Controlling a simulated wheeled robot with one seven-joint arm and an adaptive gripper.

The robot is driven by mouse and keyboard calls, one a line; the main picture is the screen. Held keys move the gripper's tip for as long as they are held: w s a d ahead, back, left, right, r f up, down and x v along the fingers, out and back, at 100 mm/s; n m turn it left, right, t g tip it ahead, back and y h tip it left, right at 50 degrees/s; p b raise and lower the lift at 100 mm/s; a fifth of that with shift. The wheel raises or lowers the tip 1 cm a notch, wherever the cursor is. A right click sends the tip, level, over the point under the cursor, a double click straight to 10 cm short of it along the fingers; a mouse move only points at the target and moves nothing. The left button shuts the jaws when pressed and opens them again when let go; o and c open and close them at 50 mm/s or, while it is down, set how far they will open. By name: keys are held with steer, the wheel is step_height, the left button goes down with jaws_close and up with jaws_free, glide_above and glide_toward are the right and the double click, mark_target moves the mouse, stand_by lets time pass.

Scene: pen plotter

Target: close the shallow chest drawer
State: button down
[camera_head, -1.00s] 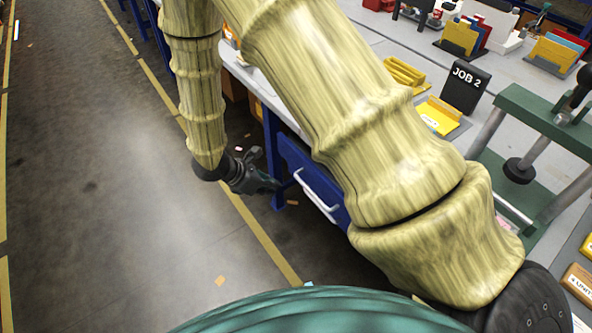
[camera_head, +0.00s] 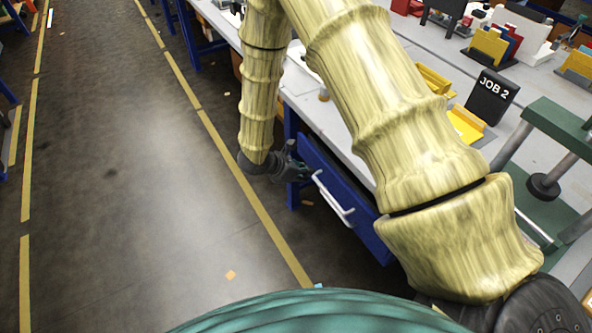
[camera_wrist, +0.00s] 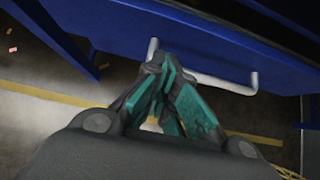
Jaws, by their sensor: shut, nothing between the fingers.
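The blue drawer (camera_head: 346,196) is under the white workbench top, with a pale bar handle (camera_head: 334,201) on its front. My gripper (camera_head: 305,172) is at the drawer's far end, close to the far end of the handle. In the wrist view the fingers of my gripper (camera_wrist: 167,68) are together and empty, overlapping the left part of the handle (camera_wrist: 222,81) in the picture. The blue drawer front (camera_wrist: 190,40) spans the top of that view. Whether the fingers touch the handle or front I cannot tell. My arm hides part of the drawer and bench.
The workbench (camera_head: 318,110) carries a JOB 2 sign (camera_head: 492,97), yellow trays (camera_head: 467,124) and a green press frame (camera_head: 560,130). A blue bench leg (camera_head: 292,150) stands beside my gripper. The grey floor (camera_head: 140,190) to the left is open, with yellow lines.

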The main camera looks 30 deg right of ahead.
mark_target(327, 162)
steer(key=shift+w+d+r, duration=0.1)
steer(key=shift+w+d, duration=0.05)
steer(key=shift+d, duration=1.65)
steer(key=shift+d, duration=0.1)
steer(key=shift+d, duration=0.5)
steer(key=shift+w+d+r+b, duration=0.15)
steer(key=shift+d+b, duration=0.1)
steer(key=shift+d, duration=0.7)
steer(key=shift+w+d+f+b, duration=0.1)
steer(key=shift+d+b, duration=0.1)
steer(key=shift+d, duration=0.7)
steer(key=shift+d, duration=0.1)
steer(key=a, duration=0.5)
steer(key=shift+s+r, duration=0.15)
steer(key=shift+r, duration=0.25)
steer(key=v, duration=0.9)
